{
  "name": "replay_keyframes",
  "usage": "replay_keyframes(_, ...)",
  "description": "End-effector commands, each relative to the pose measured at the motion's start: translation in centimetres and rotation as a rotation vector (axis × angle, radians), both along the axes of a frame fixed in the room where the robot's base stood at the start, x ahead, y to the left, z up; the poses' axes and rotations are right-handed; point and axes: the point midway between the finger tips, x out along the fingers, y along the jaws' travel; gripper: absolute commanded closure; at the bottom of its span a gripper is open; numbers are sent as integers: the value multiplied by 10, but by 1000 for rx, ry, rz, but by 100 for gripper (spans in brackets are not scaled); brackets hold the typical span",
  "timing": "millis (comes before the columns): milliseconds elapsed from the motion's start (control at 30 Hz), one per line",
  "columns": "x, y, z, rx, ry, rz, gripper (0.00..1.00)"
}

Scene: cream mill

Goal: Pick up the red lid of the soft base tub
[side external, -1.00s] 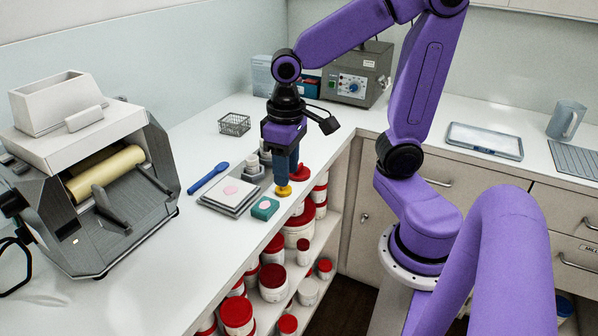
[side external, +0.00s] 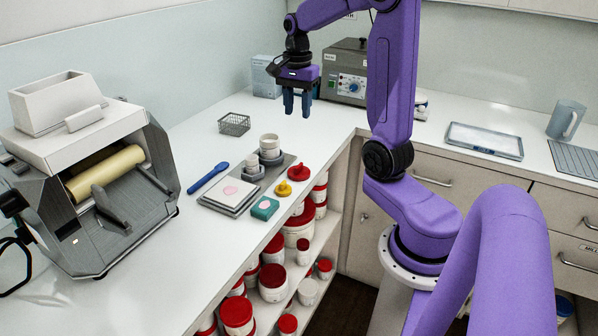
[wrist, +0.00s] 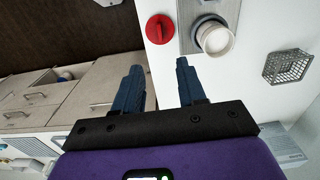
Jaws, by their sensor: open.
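A red lid (side external: 299,171) with a raised grip lies on the white counter near its front edge. It also shows in the wrist view (wrist: 160,29), beyond my fingertips. An open white tub (side external: 269,143) stands on a grey tray (side external: 283,162) to its left; the wrist view shows pale contents in an open tub (wrist: 216,40). I cannot read any label. My gripper (side external: 297,113) is open and empty, pointing down, well above the counter and behind the lid. Its two fingers (wrist: 159,64) are apart in the wrist view.
A yellow knobbed piece (side external: 283,188) and a teal block (side external: 265,208) lie near the lid. A blue spatula (side external: 208,178), a wire basket (side external: 234,124) and a roller mill (side external: 90,180) stand left. Red-lidded jars (side external: 272,280) fill the shelves below.

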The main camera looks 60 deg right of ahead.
Motion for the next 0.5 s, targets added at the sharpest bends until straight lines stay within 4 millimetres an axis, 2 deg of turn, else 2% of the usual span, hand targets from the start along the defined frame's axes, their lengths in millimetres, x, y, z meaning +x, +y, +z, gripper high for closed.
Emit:
replay_keyframes(167, -1, -6, -9, 2, 5, -38, 60)
replay_keyframes(500, -2, -5, -71, 3, 7, -35, 60)
